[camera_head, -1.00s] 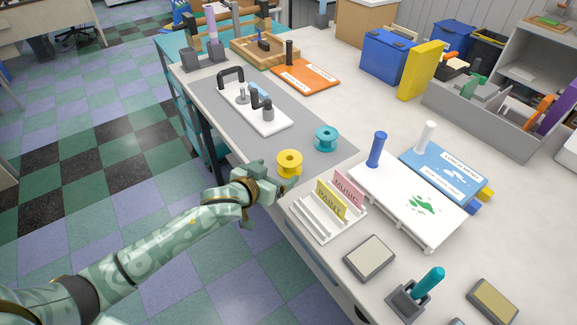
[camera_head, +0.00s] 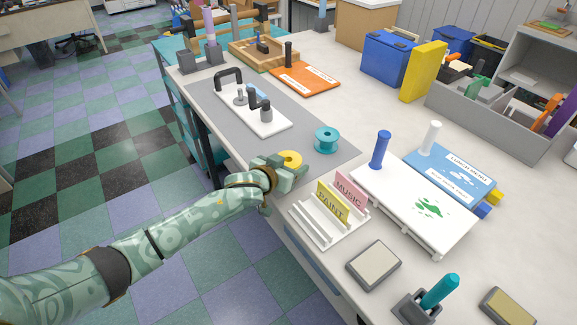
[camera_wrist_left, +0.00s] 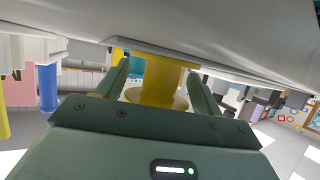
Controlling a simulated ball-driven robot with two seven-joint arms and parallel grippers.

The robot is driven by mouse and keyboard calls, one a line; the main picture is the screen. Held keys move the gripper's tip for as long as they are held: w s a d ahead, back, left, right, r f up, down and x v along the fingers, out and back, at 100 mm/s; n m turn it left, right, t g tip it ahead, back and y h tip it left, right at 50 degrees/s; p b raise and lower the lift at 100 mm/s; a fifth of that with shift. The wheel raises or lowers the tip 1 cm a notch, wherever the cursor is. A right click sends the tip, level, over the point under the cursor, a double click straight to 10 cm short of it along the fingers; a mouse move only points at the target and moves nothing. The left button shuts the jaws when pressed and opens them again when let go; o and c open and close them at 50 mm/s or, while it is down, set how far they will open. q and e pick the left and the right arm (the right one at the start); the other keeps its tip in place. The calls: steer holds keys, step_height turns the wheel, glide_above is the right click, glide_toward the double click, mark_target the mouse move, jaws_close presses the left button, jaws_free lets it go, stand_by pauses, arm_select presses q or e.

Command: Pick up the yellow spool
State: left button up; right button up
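The yellow spool (camera_head: 290,157) stands on the grey mat near the table's front edge, partly hidden by my left gripper (camera_head: 288,170). In the left wrist view the yellow spool (camera_wrist_left: 160,80) sits between the two green fingers of my left gripper (camera_wrist_left: 158,75). The fingers are apart, one on each side of the spool's narrow core, with gaps showing beside it. The spool's flange lies close to the fingers; whether it touches them I cannot tell. My right gripper is not in view.
A teal spool (camera_head: 326,139) stands just right on the grey mat (camera_head: 240,139). A white rack (camera_head: 320,228) with yellow and pink cards is close below the gripper. A white panel (camera_head: 262,122) with black handles lies behind. A white board (camera_head: 400,205) is on the right.

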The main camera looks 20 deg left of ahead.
arm_select(q)
steer(key=c, duration=0.5)
steer(key=shift+r, duration=0.1)
